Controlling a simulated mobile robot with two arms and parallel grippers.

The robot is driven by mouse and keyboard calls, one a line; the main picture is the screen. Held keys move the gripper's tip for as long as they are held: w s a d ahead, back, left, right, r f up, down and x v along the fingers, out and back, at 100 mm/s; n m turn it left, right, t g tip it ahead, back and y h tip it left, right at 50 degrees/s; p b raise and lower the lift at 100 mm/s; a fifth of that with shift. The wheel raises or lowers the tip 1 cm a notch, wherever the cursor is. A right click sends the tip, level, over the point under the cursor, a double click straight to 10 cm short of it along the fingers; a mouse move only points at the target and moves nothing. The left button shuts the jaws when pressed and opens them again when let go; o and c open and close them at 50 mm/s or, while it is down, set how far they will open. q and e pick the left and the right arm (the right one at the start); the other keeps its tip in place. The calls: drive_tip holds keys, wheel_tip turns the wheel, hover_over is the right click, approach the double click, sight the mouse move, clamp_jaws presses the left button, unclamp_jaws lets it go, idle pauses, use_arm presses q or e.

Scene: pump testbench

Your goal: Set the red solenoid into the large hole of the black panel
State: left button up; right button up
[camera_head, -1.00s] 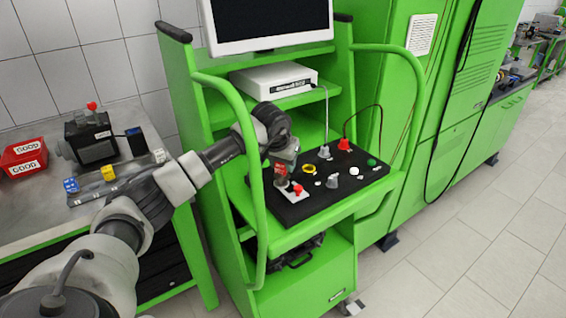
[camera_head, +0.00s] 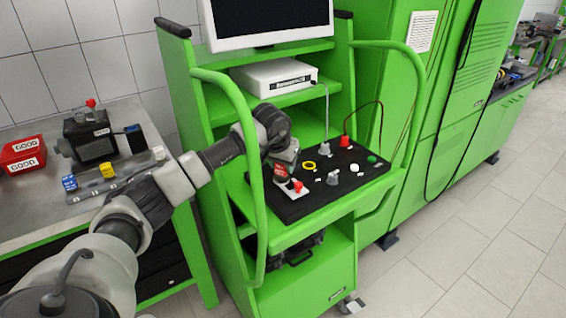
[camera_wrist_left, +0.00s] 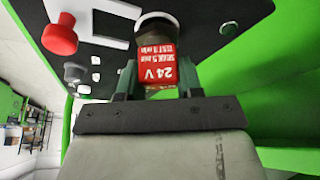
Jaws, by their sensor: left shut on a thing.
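The red solenoid (camera_head: 280,172) is at the left part of the black panel (camera_head: 318,198) on the green bench. My left gripper (camera_head: 286,158) is shut on it from above and behind. In the left wrist view the red solenoid (camera_wrist_left: 158,62) shows its white "24 V" print, between the dark green fingers of my left gripper (camera_wrist_left: 157,80). Its far end meets a dark round spot with a pale rim in the black panel (camera_wrist_left: 215,22). I cannot tell how deep it sits. My right gripper is not in view.
A red emergency button (camera_head: 297,186) on a white plate is just beside the solenoid. A yellow ring (camera_head: 309,166), a grey knob (camera_head: 333,178), a green button (camera_head: 371,159) and cable plugs stand farther right. A green tube rail (camera_head: 258,200) passes in front of my arm.

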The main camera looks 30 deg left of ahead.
use_arm(q)
drive_tip(key=shift+f, duration=0.1)
drive_tip(key=o, duration=1.4)
drive_tip(key=shift+r+p, duration=2.6)
drive_tip(key=shift+r, duration=1.4)
drive_tip(key=shift+d, duration=0.1)
